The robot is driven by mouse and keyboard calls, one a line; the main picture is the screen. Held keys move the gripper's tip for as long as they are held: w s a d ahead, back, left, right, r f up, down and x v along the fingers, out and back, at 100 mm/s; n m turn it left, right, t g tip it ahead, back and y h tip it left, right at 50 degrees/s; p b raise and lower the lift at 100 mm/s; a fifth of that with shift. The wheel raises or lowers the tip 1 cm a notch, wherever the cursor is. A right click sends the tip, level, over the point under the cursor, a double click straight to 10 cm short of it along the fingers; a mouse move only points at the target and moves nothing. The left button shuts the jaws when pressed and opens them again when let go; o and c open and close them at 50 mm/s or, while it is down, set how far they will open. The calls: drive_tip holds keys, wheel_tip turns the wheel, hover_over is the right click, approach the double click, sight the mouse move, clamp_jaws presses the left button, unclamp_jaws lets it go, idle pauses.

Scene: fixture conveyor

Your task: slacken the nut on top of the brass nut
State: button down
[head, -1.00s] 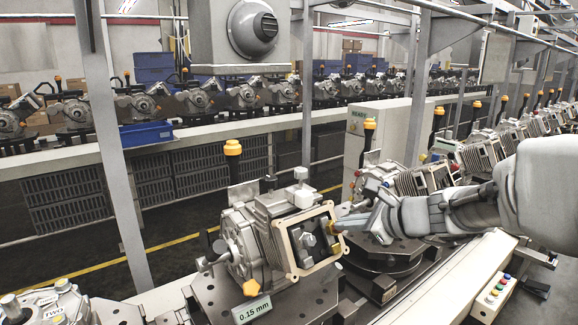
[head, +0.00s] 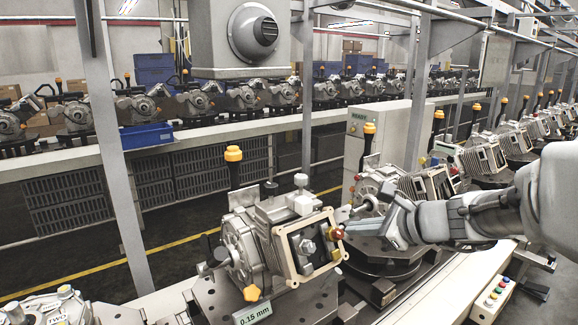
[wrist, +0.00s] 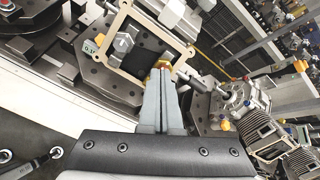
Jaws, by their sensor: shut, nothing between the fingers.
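A housing (head: 285,240) with a cream rectangular frame (head: 283,260) is clamped on the fixture. On the frame's right side sits a small brass nut (head: 336,234) with a reddish face; a second yellow piece (head: 335,254) shows below it. My gripper (head: 348,226) comes from the right, its tips just beside the upper nut. In the wrist view the gripper (wrist: 161,76) has its fingers together, with the brass nut (wrist: 163,63) just past the tips. I cannot tell if they touch it. The nut on top cannot be told apart from the brass one.
A grey bolt (head: 307,247) stands inside the frame. More housings (head: 480,157) line the conveyor at right. A button box (head: 493,297) sits on the front edge.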

sight(330, 232)
drive_tip(key=shift+w+d+r+p, duration=0.2)
drive_tip(key=shift+d+r+p, duration=0.25)
drive_tip(key=shift+d+p, duration=0.1)
drive_tip(key=shift+r, duration=0.1)
drive_tip(key=shift+b+x, duration=1.45)
drive_tip(key=shift+x, duration=2.05)
drive_tip(key=shift+s+d+f+b, duration=0.1)
drive_tip(key=shift+d+f+b, duration=0.05)
drive_tip(key=shift+f+b, duration=0.2)
drive_tip(key=shift+s+f+b, duration=0.25)
drive_tip(key=shift+b, duration=0.3)
drive_tip(key=shift+s+f, duration=0.1)
